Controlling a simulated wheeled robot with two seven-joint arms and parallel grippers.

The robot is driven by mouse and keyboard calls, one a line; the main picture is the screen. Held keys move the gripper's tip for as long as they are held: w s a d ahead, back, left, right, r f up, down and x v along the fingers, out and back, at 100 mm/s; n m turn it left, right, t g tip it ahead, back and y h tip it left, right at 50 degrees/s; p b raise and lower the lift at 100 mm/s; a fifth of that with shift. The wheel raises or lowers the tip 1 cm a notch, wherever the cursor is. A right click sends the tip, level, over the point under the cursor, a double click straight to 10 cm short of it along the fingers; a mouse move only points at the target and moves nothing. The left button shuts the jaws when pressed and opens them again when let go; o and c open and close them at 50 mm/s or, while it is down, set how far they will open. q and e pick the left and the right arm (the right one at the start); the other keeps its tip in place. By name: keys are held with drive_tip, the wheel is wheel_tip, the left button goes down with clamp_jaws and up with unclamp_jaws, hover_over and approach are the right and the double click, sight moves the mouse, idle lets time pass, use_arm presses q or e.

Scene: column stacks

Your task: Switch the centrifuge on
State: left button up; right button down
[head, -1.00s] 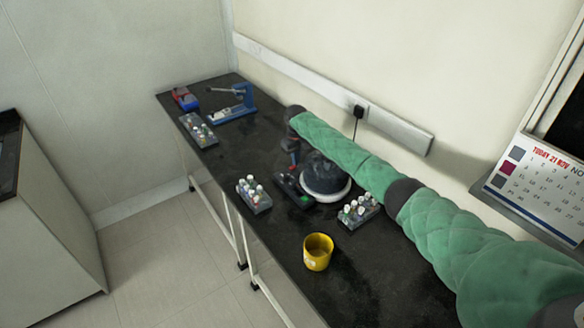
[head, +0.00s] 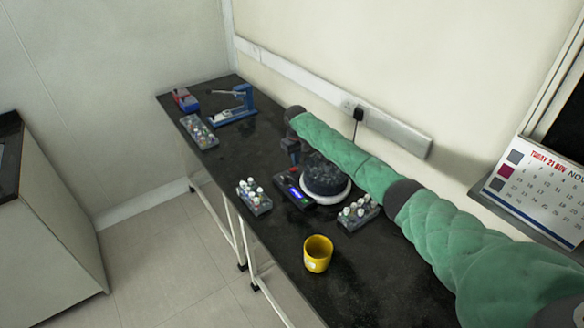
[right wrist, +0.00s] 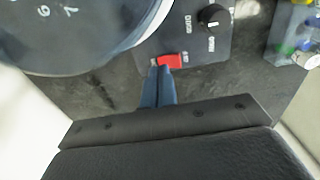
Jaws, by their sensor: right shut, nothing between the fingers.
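The centrifuge (head: 325,180) stands on the black bench, a dark round bowl with a white rim. Its control panel (head: 293,189) shows a lit blue-violet display. In the right wrist view the panel has a black knob (right wrist: 213,17) and a red switch (right wrist: 171,61); part of the bowl (right wrist: 70,35) fills the upper left. My right gripper (right wrist: 161,71) is shut and empty, its blue fingertips at the red switch's edge; I cannot tell whether they touch. In the head view the right gripper (head: 292,160) is partly hidden by its own arm. My left gripper is out of view.
Racks of capped tubes stand left (head: 254,197) and right (head: 358,212) of the centrifuge, and another (head: 199,131) farther back. A yellow mug (head: 318,253) stands nearer. A blue device (head: 234,106) and a red-blue box (head: 185,99) are at the far end.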

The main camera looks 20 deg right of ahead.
sight(296, 168)
drive_tip(key=shift+r+p, duration=1.25)
drive_tip(key=shift+r, duration=0.5)
